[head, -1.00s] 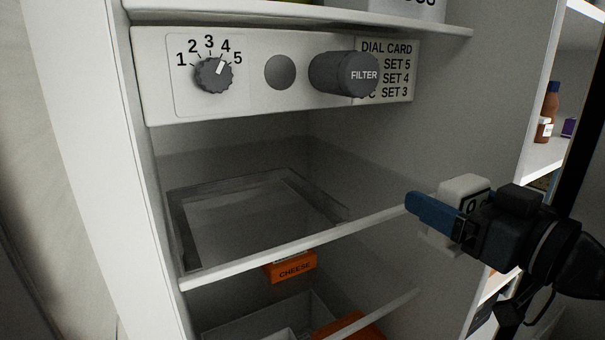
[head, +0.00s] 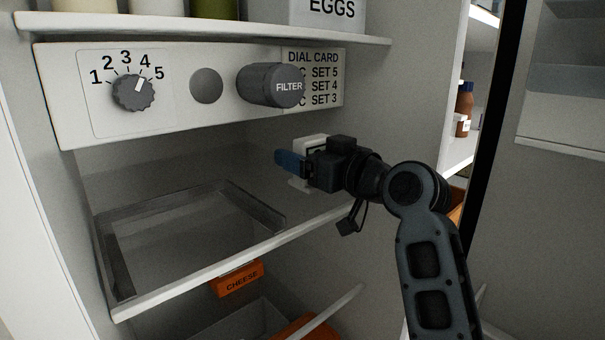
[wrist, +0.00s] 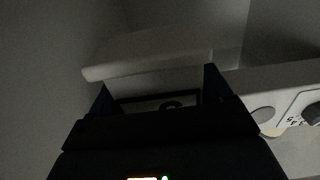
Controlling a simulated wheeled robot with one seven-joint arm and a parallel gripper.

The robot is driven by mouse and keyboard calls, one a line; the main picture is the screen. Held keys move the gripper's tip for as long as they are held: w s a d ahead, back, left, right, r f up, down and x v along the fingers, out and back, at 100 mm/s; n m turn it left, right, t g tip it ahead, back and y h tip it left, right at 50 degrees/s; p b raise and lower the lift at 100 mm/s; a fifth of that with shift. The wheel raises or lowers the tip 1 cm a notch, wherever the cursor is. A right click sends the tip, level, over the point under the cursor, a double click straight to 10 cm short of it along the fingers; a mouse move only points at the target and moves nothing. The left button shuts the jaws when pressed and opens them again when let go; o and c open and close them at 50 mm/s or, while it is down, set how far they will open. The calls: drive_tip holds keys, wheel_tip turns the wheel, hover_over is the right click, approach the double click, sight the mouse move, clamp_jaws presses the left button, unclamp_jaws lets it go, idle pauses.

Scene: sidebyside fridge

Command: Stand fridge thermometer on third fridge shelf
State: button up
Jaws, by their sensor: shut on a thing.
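My gripper (head: 298,166) is shut on the white fridge thermometer (head: 310,143), which is mostly hidden behind the fingers in the head view. The thermometer is upright, with its base at or just above the right part of the fridge shelf (head: 232,252); I cannot tell whether it touches. In the wrist view the thermometer (wrist: 150,63) sits between the two blue fingers, and part of its dark-edged display shows. The shelf lies below the control panel (head: 70,92).
A clear tray (head: 120,270) takes up the left part of this shelf. The panel's filter (head: 270,85) juts out above. An orange cheese box (head: 238,278) is below the shelf. The right fridge wall (head: 410,100) is close to my gripper.

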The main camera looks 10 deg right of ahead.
drive_tip(key=shift+w+a+f, duration=0.1)
drive_tip(key=shift+w+a, duration=0.2)
drive_tip(key=shift+w, duration=0.1)
drive_tip(key=shift+f+b, duration=1.05)
drive_tip(key=shift+f, duration=0.55)
drive_tip(key=shift+f, duration=0.1)
drive_tip(key=shift+f, duration=0.15)
drive_tip(key=o, duration=1)
drive_tip(key=shift+r, duration=0.3)
drive_tip(key=v, duration=1.2)
